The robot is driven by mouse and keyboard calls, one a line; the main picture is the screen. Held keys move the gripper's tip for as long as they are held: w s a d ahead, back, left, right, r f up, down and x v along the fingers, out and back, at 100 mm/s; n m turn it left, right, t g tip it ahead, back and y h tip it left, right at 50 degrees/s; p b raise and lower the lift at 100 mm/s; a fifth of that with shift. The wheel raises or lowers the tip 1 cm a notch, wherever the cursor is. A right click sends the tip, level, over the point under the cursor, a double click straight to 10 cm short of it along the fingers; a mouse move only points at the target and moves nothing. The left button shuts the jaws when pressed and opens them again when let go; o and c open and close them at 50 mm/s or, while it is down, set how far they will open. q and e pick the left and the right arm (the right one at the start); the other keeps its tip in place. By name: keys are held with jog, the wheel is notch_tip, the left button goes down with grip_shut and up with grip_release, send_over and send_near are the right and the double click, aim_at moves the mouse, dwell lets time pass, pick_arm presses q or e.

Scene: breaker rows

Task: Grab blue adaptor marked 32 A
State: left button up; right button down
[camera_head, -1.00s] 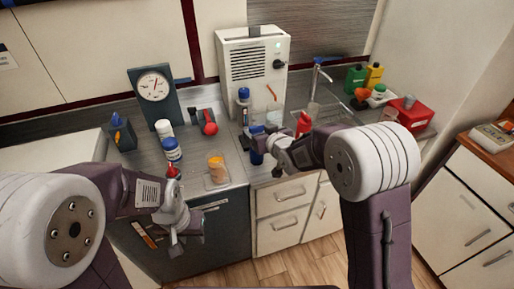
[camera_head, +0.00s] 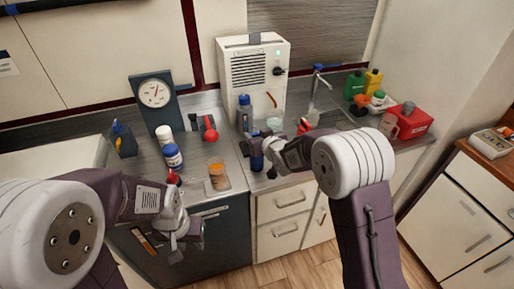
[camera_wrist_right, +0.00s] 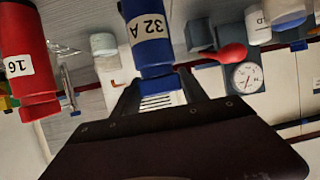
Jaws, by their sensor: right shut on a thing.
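The blue adaptor (camera_wrist_right: 150,35), with a white label reading 32 A, stands between the fingers of my right gripper (camera_wrist_right: 160,88) in the right wrist view. In the head view, the blue adaptor (camera_head: 256,157) shows at the counter's front edge, partly hidden by my right gripper (camera_head: 263,152). I cannot tell whether it touches the counter. My left gripper (camera_head: 182,240) is low in front of the dark cabinet, away from the adaptor; its finger opening is unclear.
A red adaptor marked 16 (camera_wrist_right: 25,65) is beside the blue one in the wrist view. A jar with orange contents (camera_head: 218,178), a blue-labelled white bottle (camera_head: 173,157) and a dial gauge (camera_head: 155,95) stand to the left. A white machine (camera_head: 255,75) stands behind; a sink is right.

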jog(key=shift+r, duration=0.15)
jog(key=shift+r, duration=2.05)
jog(key=s+d+r+p, duration=0.2)
jog(key=d+r+p, duration=0.2)
jog(key=d, duration=0.7)
jog(key=shift+s+d+r, duration=0.2)
jog(key=shift+s+r, duration=0.1)
jog(key=shift+r, duration=1.05)
